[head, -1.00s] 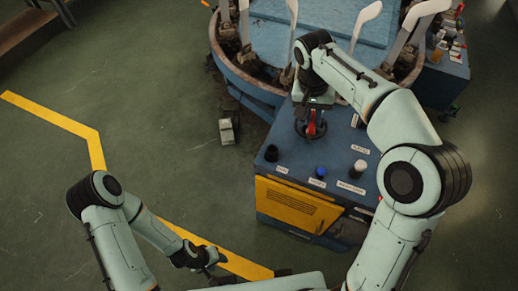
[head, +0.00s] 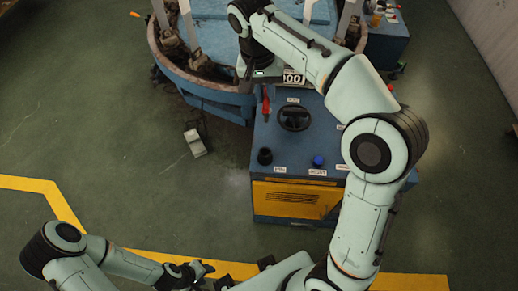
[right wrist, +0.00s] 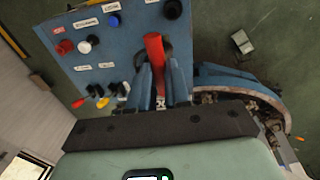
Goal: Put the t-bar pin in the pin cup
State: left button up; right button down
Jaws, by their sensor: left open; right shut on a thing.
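The t-bar pin (head: 265,106) shows as a red bar below my right gripper (head: 262,84) in the head view. In the right wrist view its red body (right wrist: 154,50) is between the two fingers of my right gripper (right wrist: 162,78), which is shut on it. The black pin cup (head: 265,156) stands on the near left corner of the blue console, nearer the front than the pin. It also shows at the top of the right wrist view (right wrist: 173,9), apart from the pin. My left gripper (head: 194,272) is open and empty, low in the head view, away from the console.
The blue console (head: 340,186) carries a black handwheel (head: 294,118), a blue knob (head: 318,161) and labels. A counter display (head: 293,77) stands behind the wheel. The round blue machine (head: 205,92) is beyond. A small block (head: 195,142) lies on the open green floor.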

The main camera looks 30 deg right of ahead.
pick_arm(q)
jog(key=shift+s+f+b, duration=0.45)
jog(key=shift+f+b, duration=0.1)
jog(key=shift+f, duration=0.15)
jog(key=shift+s+f+b, duration=0.45)
jog(key=shift+f+b, duration=0.05)
jog(key=shift+f, duration=0.25)
jog(key=shift+s+f+b, duration=0.45)
jog(key=shift+f+b, duration=0.1)
jog(key=shift+f, duration=0.15)
pick_arm(e)
notch_tip(320, 180, down, 19)
jog(key=shift+s+d+f, duration=0.1)
pick_arm(q)
jog(key=shift+s+f+b, duration=0.15)
jog(key=shift+f+b, duration=0.15)
jog(key=shift+f, duration=0.05)
pick_arm(e)
jog(key=shift+f, duration=0.5)
jog(key=shift+f, duration=0.1)
jog(key=c, duration=1.1)
grip_release()
